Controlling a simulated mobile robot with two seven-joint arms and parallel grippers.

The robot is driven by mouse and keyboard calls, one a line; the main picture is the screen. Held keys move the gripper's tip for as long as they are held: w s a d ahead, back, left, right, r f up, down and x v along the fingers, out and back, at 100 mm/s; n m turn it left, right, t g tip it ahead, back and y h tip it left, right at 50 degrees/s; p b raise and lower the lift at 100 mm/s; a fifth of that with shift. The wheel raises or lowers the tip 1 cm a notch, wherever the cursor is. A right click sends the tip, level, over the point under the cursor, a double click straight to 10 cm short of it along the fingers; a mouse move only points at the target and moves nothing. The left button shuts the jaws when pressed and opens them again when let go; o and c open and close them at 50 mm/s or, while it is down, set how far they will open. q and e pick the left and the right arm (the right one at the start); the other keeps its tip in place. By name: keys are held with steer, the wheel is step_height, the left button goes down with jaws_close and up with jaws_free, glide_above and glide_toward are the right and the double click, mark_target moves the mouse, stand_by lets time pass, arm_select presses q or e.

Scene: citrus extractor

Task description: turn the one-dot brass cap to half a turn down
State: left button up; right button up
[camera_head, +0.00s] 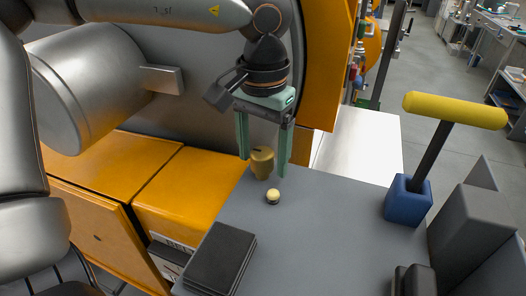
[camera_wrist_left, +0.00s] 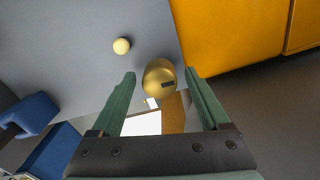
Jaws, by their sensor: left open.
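A brass cap (camera_head: 262,162) stands upright near the back left corner of the grey table top (camera_head: 320,235). My left gripper (camera_head: 262,168) points down over it, open, with one green finger on each side. In the left wrist view the cap (camera_wrist_left: 159,78) shows between and just beyond the fingertips (camera_wrist_left: 160,74), with a dark mark on its side. I see a gap between the cap and each finger there. I cannot make out dots on the cap. My right gripper is not in view.
A blue block (camera_head: 408,200) with a yellow-handled lever (camera_head: 455,110) stands at the right, near grey wedge shapes (camera_head: 470,235). A dark flat box (camera_head: 220,258) lies at the front left. Orange panels (camera_head: 180,190) border the left. The table's middle is clear.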

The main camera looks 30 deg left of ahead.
mark_target(263, 151)
arm_select(q)
step_height(263, 151, up, 12)
steer(key=shift+r, duration=0.2)
stand_by(0.7)
